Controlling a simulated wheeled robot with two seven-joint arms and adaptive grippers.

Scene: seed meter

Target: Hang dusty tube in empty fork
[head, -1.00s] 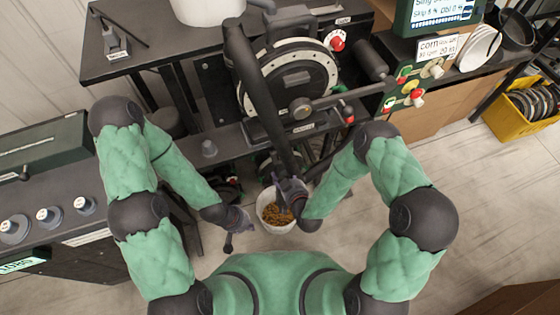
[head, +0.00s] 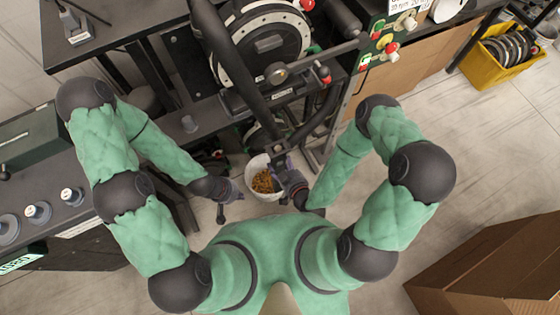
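A long dark grey tube (head: 236,82) runs from the top of the head view down in front of the round seed meter disc (head: 262,40). Its lower end is near the white bucket. My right gripper (head: 287,172) is beside the bucket's right rim, close to the tube's lower end. Its fingers are dark and partly hidden, and I cannot tell whether they touch the tube. My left gripper (head: 230,199) is left of the bucket, with its fingers apart and nothing seen between them. I cannot make out an empty fork clearly.
The white bucket (head: 250,184) holds brown grain. A black bench (head: 120,22) is at upper left, with knobs on a lower-left unit (head: 37,212). A yellow crate (head: 487,68) and a cardboard box (head: 490,265) are at right. The floor between them is clear.

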